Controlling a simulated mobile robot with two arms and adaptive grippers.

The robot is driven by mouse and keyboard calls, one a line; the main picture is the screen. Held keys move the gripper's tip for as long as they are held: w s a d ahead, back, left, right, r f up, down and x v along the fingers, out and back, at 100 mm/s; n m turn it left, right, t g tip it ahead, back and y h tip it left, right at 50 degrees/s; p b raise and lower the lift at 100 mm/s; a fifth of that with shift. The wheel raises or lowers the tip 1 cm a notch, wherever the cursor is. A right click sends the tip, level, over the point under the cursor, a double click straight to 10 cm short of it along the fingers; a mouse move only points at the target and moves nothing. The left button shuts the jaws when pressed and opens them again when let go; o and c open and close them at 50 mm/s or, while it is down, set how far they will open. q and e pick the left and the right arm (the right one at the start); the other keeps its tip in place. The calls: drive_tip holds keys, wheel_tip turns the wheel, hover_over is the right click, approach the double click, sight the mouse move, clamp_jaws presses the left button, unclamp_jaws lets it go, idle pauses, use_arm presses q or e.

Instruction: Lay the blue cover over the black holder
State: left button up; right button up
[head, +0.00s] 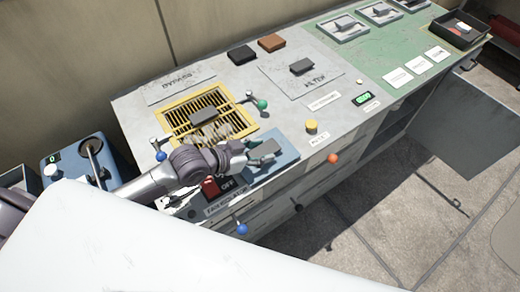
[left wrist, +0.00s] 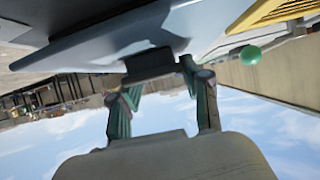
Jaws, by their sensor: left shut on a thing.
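The blue cover (head: 286,150) is a flat blue-grey plate with a dark handle, at the front edge of the bench in the head view. My left gripper (head: 258,152) is shut on its handle. In the left wrist view the gripper (left wrist: 155,70) grips the dark handle of the cover (left wrist: 105,48), whose plate fills the top. Whether the cover touches the bench is unclear. A low black block (head: 241,53) lies at the back of the bench, and a black open tray (head: 451,36) stands at the far right; I cannot tell which is the black holder. My right gripper is out of view.
A yellow grille (head: 176,123) with a grey handle lies behind my left arm, with a green knob (head: 262,104) beside it. A brown block (head: 271,42), a grey filter panel (head: 325,82) and a yellow button (head: 311,126) are on the bench. Blue and orange knobs line the front.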

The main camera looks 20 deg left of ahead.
use_arm(q)
drive_tip(key=shift+f, duration=0.45)
drive_tip(key=o, duration=1.3)
drive_tip(key=shift+c, duration=0.2)
drive_tip(key=shift+r, duration=0.15)
drive_tip(key=v, duration=1.2)
drive_tip(key=shift+r+p, duration=0.3)
drive_tip(key=shift+p, duration=0.05)
